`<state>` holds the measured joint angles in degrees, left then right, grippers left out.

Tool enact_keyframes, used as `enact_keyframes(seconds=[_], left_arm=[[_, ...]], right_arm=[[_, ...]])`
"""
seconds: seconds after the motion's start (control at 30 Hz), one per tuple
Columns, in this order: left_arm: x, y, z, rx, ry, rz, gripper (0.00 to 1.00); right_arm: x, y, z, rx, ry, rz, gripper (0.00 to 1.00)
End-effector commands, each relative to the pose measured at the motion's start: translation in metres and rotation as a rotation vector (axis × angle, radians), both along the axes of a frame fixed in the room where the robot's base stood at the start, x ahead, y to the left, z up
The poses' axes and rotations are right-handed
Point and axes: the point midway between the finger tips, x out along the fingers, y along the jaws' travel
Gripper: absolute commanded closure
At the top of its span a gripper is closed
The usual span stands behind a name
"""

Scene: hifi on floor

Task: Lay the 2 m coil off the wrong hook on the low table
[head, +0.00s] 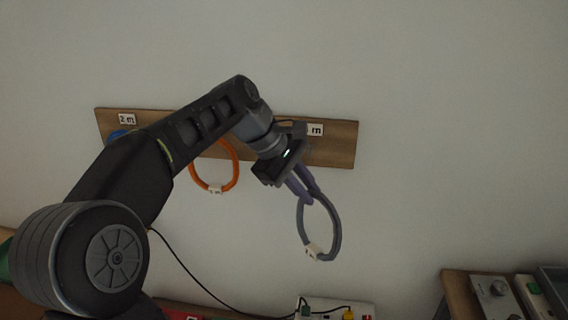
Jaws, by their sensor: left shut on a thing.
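My left gripper (299,190) is shut on a grey coil (335,232) at its upper edge. The coil hangs down in front of the wall with a white tag (313,252) at its bottom; the tag's writing is too small to read. The wooden hook board (340,151) is behind the gripper. Its left label (127,119) reads "2 m"; the right label (316,130) shows only "m", the rest hidden. An orange coil (236,169) with a white tag hangs at the board's middle. I cannot tell whether the grey coil still touches a hook. My right gripper is out of view.
A blue item (117,135) below the left label is mostly hidden by my arm. At lower right a wooden surface (458,296) holds grey boxes (494,297). A white box (333,305) with plugs and a black cable (190,275) lies at the bottom. The wall right of the board is clear.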

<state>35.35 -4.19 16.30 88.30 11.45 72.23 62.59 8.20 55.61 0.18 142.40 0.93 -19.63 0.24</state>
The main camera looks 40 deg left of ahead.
Motion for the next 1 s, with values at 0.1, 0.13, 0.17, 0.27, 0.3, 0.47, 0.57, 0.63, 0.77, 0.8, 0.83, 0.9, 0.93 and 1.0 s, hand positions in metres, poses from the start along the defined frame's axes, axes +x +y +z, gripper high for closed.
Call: enact_keyframes(seconds=[0.1,0.13,0.17,0.27,0.3,0.47,0.57,0.63,0.77,0.8,0.83,0.9,0.93,1.0], left_arm=[[0.011,-0.027,-0.045,-0.013,0.008,-0.218,1.00],[0.013,-0.035,-0.057,-0.015,0.007,-0.286,1.00],[0.015,-0.045,-0.070,-0.018,0.007,-0.360,1.00],[0.019,-0.081,-0.114,-0.028,0.004,-0.630,1.00],[0.018,-0.095,-0.130,-0.032,0.002,-0.733,1.00],[0.014,-0.134,-0.170,-0.036,-0.008,-1.024,1.00],[0.011,-0.145,-0.181,-0.040,-0.011,-1.108,1.00],[0.010,-0.147,-0.183,-0.038,-0.012,-1.131,1.00],[0.010,-0.147,-0.183,-0.037,-0.014,-1.135,1.00],[0.010,-0.147,-0.183,-0.037,-0.013,-1.134,1.00],[0.010,-0.147,-0.183,-0.037,-0.013,-1.134,1.00],[0.010,-0.147,-0.183,-0.037,-0.013,-1.133,1.00],[0.010,-0.147,-0.183,-0.037,-0.013,-1.133,1.00],[0.010,-0.147,-0.183,-0.037,-0.012,-1.131,1.00]], right_arm=[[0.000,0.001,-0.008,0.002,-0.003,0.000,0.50],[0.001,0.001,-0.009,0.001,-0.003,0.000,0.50],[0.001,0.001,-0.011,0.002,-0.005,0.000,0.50],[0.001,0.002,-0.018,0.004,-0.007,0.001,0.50],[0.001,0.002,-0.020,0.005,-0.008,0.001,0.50],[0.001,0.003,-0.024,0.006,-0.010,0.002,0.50],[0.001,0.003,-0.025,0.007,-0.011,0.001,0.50],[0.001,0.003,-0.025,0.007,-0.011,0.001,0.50],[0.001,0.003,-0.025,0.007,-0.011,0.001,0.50],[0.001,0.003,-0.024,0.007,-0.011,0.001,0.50],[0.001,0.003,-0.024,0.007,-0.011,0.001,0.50],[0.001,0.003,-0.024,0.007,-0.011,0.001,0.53],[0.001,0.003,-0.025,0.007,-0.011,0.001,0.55],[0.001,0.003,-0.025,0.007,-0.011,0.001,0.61]])
